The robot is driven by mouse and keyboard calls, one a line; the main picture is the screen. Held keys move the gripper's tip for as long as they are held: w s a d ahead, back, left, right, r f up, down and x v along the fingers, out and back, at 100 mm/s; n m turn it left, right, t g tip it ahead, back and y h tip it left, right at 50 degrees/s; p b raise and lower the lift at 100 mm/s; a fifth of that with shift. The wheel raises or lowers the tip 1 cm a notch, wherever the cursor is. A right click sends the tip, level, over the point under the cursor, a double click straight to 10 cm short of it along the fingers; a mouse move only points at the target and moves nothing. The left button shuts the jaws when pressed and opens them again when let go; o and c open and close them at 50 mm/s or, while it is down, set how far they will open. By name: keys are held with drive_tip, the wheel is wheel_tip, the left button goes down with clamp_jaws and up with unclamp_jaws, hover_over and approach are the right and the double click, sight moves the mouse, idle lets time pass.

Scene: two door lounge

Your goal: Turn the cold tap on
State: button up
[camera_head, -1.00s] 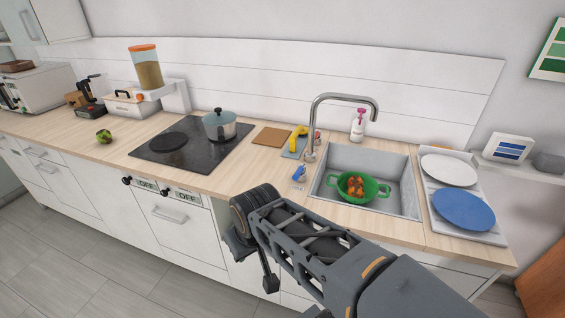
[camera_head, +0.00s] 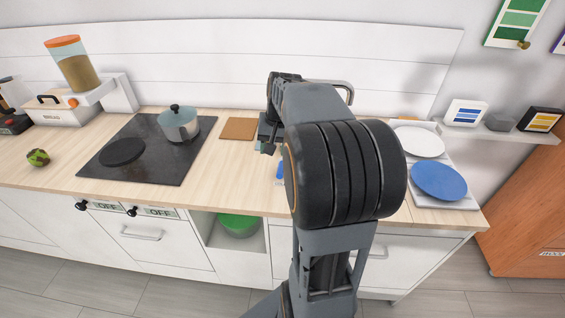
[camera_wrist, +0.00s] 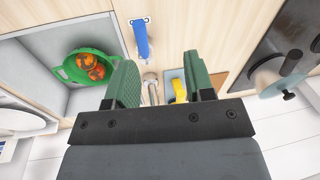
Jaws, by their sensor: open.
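The blue tap handle (camera_wrist: 142,42) stands out at the top middle of the wrist view, on a small light mount on the wooden counter. In the head view only a blue sliver of it (camera_head: 280,171) shows beside my arm. The metal faucet (camera_head: 343,86) shows its curved spout behind my arm; its pole (camera_wrist: 152,85) appears between my fingers in the wrist view. My gripper (camera_wrist: 160,75) is open, with two green finger pads apart and nothing held. The blue handle lies beyond the fingertips in that picture, not between them. My arm hides most of the sink in the head view.
A green colander with orange food (camera_wrist: 90,66) sits in the sink (camera_wrist: 35,65). A yellow object (camera_wrist: 179,90) lies near my right finger. The cooktop (camera_head: 150,150) holds a pot (camera_head: 178,124). Plates (camera_head: 438,180) stand on the right. Bare counter (camera_head: 225,180) lies left of my arm.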

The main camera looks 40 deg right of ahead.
drive_tip(key=m, duration=0.2)
approach(282, 168)
drive_tip(key=shift+y, duration=0.3)
drive_tip(key=p+x, duration=0.1)
drive_tip(key=x, duration=0.9)
drive_tip(key=shift+d+f+p, duration=0.1)
drive_tip(key=shift+d+p, duration=0.05)
drive_tip(key=shift+p, duration=0.15)
drive_tip(key=shift+c, duration=0.5)
clamp_jaws()
